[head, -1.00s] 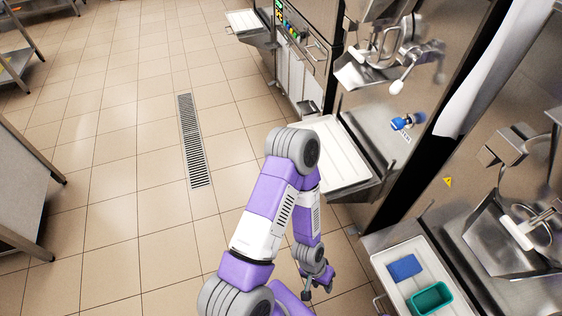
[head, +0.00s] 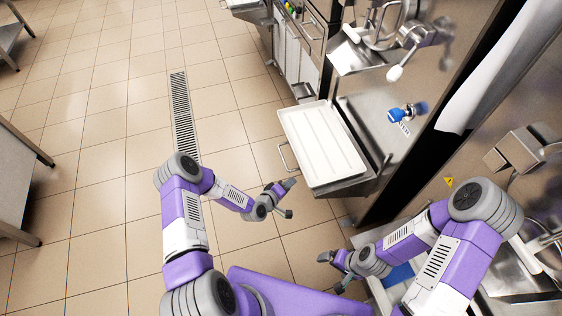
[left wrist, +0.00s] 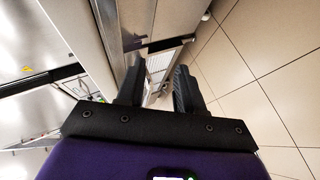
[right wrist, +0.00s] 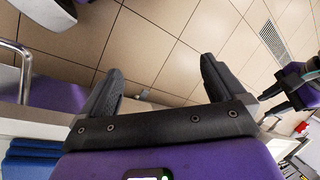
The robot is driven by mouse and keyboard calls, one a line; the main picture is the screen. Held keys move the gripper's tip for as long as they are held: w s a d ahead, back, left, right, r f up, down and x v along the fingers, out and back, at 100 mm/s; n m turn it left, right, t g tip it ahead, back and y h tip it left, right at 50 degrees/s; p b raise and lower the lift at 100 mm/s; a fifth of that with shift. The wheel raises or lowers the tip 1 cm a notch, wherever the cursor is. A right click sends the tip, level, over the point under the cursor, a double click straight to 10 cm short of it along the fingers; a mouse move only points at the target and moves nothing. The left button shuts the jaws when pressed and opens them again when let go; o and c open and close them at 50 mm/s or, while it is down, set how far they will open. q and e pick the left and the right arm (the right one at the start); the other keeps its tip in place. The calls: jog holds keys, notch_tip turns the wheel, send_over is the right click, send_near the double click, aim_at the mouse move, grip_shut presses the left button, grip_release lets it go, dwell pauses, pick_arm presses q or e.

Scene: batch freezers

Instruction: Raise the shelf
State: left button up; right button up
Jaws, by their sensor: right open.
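The shelf (head: 322,150) is a white tray-like surface with a raised rim, on the front of the middle freezer. A thin metal loop handle (head: 286,158) sticks out at its left side. My left gripper (head: 290,197) is below and left of the shelf, apart from it, empty; its fingers (left wrist: 158,80) are parted by a moderate gap. My right gripper (head: 332,272) is lower, near the front freezer's shelf, empty, with its fingers (right wrist: 162,66) wide apart. I cannot tell for sure whether the shelf shows in the left wrist view.
A blue thing (head: 398,273) lies on the nearer shelf, partly hidden by my right arm; blue also shows in the right wrist view (right wrist: 30,158). A steel table (head: 18,185) stands left. The tiled floor between is clear.

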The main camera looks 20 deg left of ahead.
aim_at(283, 157)
pick_arm(q)
jog(key=w+a+n+t+b, duration=0.1)
jog(key=w, duration=0.2)
jog(key=w+a+n+t+y+b, duration=0.1)
jog(key=w+a+t, duration=0.1)
jog(key=w, duration=0.2)
jog(key=w+a+n+t+y+b, duration=0.1)
jog(key=w+a, duration=0.1)
jog(key=w, duration=0.2)
jog(key=shift+w+a+f+n, duration=0.2)
jog(key=shift+f+n, duration=0.2)
jog(key=shift+w, duration=0.45)
jog(key=shift+c, duration=0.2)
grip_shut()
